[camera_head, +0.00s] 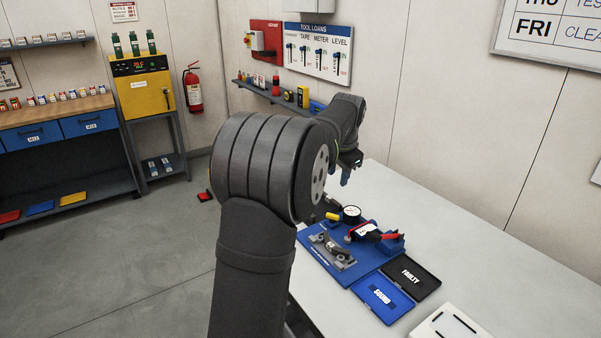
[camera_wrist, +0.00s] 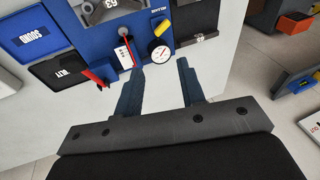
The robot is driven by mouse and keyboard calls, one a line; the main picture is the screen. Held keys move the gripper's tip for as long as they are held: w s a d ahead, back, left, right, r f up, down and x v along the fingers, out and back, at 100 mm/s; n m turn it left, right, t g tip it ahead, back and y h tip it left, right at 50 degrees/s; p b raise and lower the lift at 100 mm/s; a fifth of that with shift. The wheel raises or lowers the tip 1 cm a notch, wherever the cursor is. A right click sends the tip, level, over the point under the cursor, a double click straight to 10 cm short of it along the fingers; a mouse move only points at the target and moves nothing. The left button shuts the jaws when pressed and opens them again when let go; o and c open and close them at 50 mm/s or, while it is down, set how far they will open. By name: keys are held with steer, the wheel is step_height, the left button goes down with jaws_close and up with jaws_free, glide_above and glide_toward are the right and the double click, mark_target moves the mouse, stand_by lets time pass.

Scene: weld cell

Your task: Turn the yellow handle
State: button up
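A small yellow handle (camera_head: 333,216) sits at the back edge of the blue board (camera_head: 347,279) on the white table, beside a round dial gauge (camera_head: 351,212). In the wrist view the yellow handle (camera_wrist: 161,27) is just above the gauge (camera_wrist: 160,52). My gripper (camera_wrist: 160,67) is open, its two blue-grey fingers spread with nothing between them. The fingers point toward the board, with the gauge and handle beyond their tips. In the head view my gripper (camera_head: 347,174) is partly hidden by my arm and is above the table behind the board.
A red-handled tool (camera_head: 378,235) and a metal fixture (camera_head: 333,250) are on the board. A black FAULTY tray (camera_head: 411,277) and a blue SOUND tray (camera_head: 382,298) lie in front. A white box (camera_head: 447,323) is nearer. The table's right side is clear.

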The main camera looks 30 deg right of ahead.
steer(key=a+r+n+h, duration=0.2)
steer(key=a+r+n, duration=0.15)
steer(key=n, duration=1.35)
steer(key=a+x, duration=0.1)
steer(key=x, duration=0.9)
steer(key=w+v, duration=0.1)
steer(key=v, duration=0.8)
steer(key=s+a+r, duration=0.2)
steer(key=s+a, duration=0.1)
steer(key=a, duration=0.6)
steer(key=shift+a+r, duration=0.2)
steer(key=shift+r, duration=0.1)
steer(key=shift+s, duration=0.1)
